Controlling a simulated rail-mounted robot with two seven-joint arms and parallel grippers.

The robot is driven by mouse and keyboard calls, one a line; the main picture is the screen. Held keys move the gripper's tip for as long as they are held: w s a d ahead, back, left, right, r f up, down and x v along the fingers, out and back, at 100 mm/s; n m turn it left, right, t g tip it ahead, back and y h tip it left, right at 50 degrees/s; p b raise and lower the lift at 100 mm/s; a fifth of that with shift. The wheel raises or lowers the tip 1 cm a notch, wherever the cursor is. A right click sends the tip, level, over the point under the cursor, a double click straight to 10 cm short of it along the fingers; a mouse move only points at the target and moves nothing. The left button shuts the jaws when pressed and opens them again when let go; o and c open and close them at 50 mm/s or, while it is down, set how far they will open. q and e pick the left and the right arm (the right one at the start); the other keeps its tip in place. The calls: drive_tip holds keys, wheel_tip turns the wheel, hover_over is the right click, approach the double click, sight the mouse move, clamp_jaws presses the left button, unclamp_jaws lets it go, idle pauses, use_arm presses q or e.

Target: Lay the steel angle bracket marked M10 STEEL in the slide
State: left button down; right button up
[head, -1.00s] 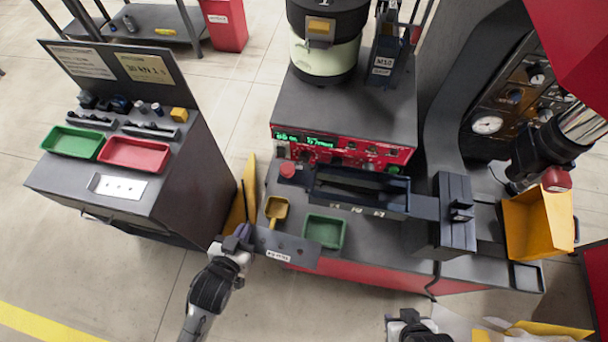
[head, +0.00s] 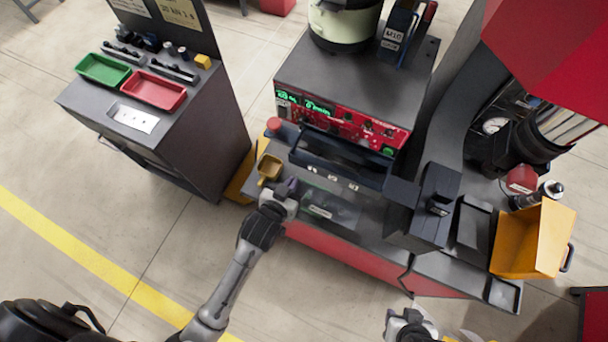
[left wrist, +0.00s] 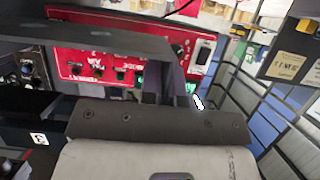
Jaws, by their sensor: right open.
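In the left wrist view a dark bar (left wrist: 105,38), seemingly the bracket, runs left from the finger. The dark blue trough (head: 347,173), apparently the slide, lies just behind the bracket and below the red panel. The bracket is outside it, in front. My right gripper (head: 408,322) is open and empty at the bottom edge.
A yellow scoop (head: 269,167) and a red button (head: 274,124) are close left of the trough. A dark blue block (head: 437,205) stands at its right end. A yellow bin (head: 535,238) is further right. A red control panel (head: 340,120) rises behind.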

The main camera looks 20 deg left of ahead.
use_arm(q)
drive_tip(key=shift+w+d+f+b, duration=0.1)
drive_tip(key=shift+w+f+b, duration=0.1)
drive_tip(key=shift+w+f, duration=0.95)
drive_tip(key=shift+w+d+f+b, duration=0.1)
drive_tip(key=shift+w+f+b, duration=0.15)
drive_tip(key=shift+w+f, duration=0.9)
drive_tip(key=shift+w+d+f+b, duration=0.1)
drive_tip(key=shift+w+f+b, duration=0.1)
drive_tip(key=shift+w+f, duration=0.9)
drive_tip(key=shift+s+f, duration=0.35)
drive_tip(key=shift+f, duration=0.05)
drive_tip(key=shift+f, duration=0.15)
drive_tip(key=c, duration=1.3)
unclamp_jaws()
drive_tip(key=shift+c, duration=0.2)
